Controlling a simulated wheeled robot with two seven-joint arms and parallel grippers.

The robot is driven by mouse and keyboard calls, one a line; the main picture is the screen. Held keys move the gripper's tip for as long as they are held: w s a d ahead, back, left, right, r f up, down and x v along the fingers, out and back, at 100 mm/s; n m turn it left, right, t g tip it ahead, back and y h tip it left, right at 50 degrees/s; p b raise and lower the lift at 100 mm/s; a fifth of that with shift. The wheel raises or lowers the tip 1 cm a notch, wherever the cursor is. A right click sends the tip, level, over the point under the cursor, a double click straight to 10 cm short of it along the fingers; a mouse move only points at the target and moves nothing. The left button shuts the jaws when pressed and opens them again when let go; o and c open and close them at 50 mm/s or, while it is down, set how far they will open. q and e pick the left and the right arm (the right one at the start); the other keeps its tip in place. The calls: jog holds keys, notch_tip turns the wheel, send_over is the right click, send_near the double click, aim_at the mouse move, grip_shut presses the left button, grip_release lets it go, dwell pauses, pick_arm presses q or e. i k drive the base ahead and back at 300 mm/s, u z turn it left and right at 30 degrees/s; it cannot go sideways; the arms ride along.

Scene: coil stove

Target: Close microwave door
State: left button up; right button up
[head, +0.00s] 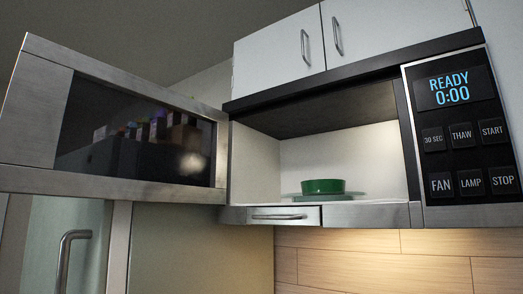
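The microwave (322,215) is mounted under the upper cabinets, and its cavity is open to view. Its door (45,120) is swung wide open to the left, with a steel frame and a dark window (140,135). The door's hinge side is by the cavity's left edge. A green bowl (323,186) stands on a green plate or turntable inside the cavity. The control panel (455,140) on the right reads READY 0:00. Neither of my grippers shows in the head view.
White upper cabinets (280,55) with metal handles are above the microwave. A tall cabinet or fridge front with a curved handle (65,255) is below the open door at lower left. A wood-panelled wall (380,262) is below the microwave. The space in front of the cavity looks clear.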

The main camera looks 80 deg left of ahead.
aim_at(105, 132)
jog(key=z, duration=1.1)
jog(key=k, duration=2.75)
jog(key=u, duration=2.05)
